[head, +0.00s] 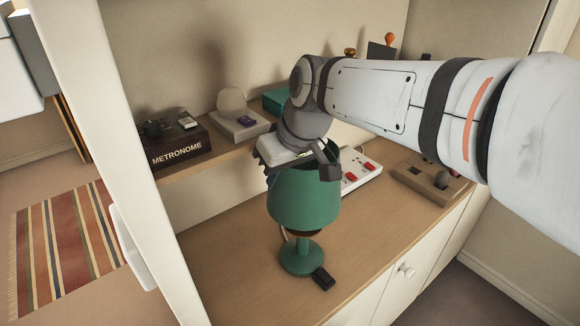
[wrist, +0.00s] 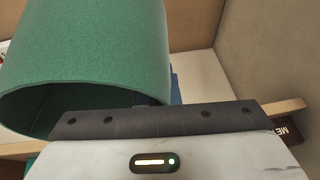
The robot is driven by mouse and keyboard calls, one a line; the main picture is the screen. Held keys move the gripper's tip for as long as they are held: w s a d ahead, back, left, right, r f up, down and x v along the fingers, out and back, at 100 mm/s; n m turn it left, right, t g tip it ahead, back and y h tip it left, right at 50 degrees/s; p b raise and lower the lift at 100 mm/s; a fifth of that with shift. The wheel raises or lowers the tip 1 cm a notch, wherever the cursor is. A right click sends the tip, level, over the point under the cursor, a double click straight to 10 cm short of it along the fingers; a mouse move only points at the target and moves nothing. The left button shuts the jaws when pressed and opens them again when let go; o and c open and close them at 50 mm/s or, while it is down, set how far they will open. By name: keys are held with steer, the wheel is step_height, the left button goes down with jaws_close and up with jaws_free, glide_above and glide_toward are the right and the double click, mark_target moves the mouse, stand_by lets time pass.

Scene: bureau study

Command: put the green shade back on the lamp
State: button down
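The green shade (head: 303,207) is over the green lamp base (head: 300,262), which stands on the wooden desk. The top of the stem is hidden by the shade, so I cannot tell whether the shade rests on it or hangs just above. My gripper (head: 298,168) is at the shade's top edge and appears shut on it, with a blue-grey finger against its side. In the wrist view the shade (wrist: 95,55) fills the upper left, close to the gripper, its open end toward the lower left. The finger contact is mostly hidden.
A small black block (head: 323,278) lies beside the lamp's foot. A white panel with red switches (head: 362,172) and a wooden tray (head: 428,184) are to the right. A raised shelf holds the metronome box (head: 178,148) and a domed object (head: 232,105). The desk's front left is clear.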

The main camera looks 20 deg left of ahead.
steer(key=shift+f+b, duration=1.8)
steer(key=shift+f, duration=0.5)
stand_by(0.4)
steer(key=c, duration=1.6)
jaws_free()
steer(key=shift+w+r+p, duration=0.1)
steer(key=shift+r+p, duration=2.5)
steer(key=shift+r, duration=1)
steer(key=shift+f, duration=0.1)
